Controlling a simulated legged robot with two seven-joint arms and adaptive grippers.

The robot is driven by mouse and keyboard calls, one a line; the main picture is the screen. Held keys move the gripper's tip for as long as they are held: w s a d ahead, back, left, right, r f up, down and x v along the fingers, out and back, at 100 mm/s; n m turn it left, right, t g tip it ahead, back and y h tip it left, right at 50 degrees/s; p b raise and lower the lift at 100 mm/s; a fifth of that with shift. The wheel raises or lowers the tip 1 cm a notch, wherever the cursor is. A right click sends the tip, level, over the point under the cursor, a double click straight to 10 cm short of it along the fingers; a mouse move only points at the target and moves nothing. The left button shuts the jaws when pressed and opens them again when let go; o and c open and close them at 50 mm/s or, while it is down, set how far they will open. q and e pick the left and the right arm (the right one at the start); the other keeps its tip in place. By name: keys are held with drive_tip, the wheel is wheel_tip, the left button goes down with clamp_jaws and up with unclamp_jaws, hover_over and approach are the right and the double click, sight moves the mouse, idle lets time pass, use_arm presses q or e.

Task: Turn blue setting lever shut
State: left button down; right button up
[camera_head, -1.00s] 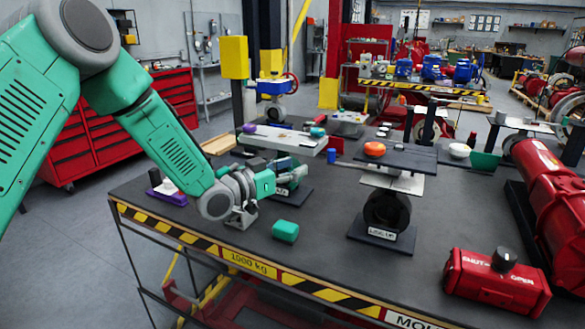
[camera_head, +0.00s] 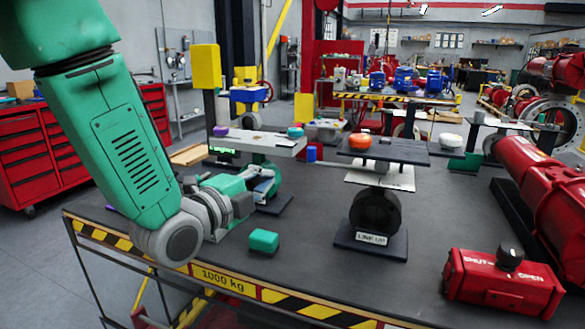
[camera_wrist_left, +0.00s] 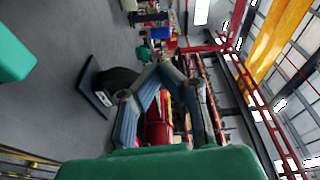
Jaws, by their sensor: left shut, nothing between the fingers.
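A small blue cylinder (camera_head: 311,153), which may be the blue lever's grip, stands out near a pale bar behind the black valve (camera_head: 376,211). How the bar joins the valve is unclear. My left gripper (camera_head: 268,183) is low over the table, left of the black valve and apart from it, and points right. In the left wrist view its fingers (camera_wrist_left: 170,70) converge, shut with nothing between them. The black valve (camera_wrist_left: 118,82) shows there beyond the fingers, turned sideways. My right gripper does not show.
A green block (camera_head: 264,241) lies on the table (camera_head: 320,262) near the front edge. A red SHUT/OPEN box (camera_head: 500,281) with a black knob sits front right. An orange knob (camera_head: 359,142) tops the valve's upper plate.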

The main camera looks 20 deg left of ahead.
sight(308, 155)
use_arm(q)
drive_tip(key=shift+m, duration=0.4)
drive_tip(key=p+x, duration=0.1)
drive_tip(key=x, duration=1.2)
drive_tip(key=shift+w+d, duration=0.2)
drive_tip(key=shift+w, duration=0.1)
drive_tip(key=shift+d+r, duration=0.1)
drive_tip(key=shift+d, duration=0.05)
drive_tip(key=shift+w, duration=0.6)
drive_tip(key=shift+r, duration=0.1)
